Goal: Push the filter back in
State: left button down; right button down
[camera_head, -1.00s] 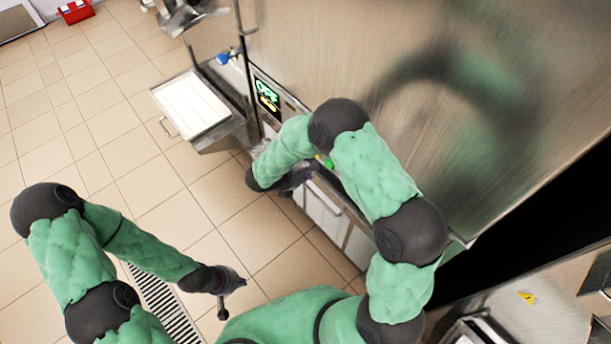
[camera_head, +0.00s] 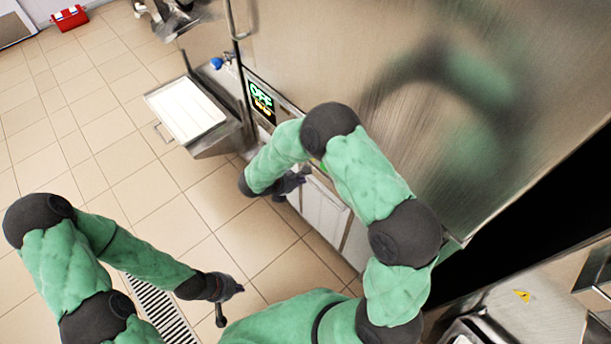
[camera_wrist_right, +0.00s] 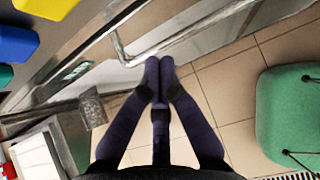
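A pale panel (camera_head: 322,212) low on the front of the steel machine, which looks like the filter, lies just right of my right gripper (camera_head: 297,181) in the head view. A bent metal handle bar (camera_wrist_right: 190,36) runs along this front in the right wrist view. My right gripper (camera_wrist_right: 159,68) has its fingertips together with nothing seen between them, close to the bar. I cannot tell whether they touch it or how far the panel stands out. My left gripper (camera_head: 228,288) hangs empty over the floor; its fingers are too small to read.
Blue (camera_wrist_right: 14,44), yellow (camera_wrist_right: 45,8) and green buttons sit above the panel. A white-topped tray (camera_head: 186,111) sticks out at left. A red box (camera_head: 69,17) stands far off. The tiled floor at left is open.

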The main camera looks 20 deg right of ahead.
jog(key=p+v, duration=0.3)
jog(key=v, duration=0.6)
jog(key=shift+r, duration=0.2)
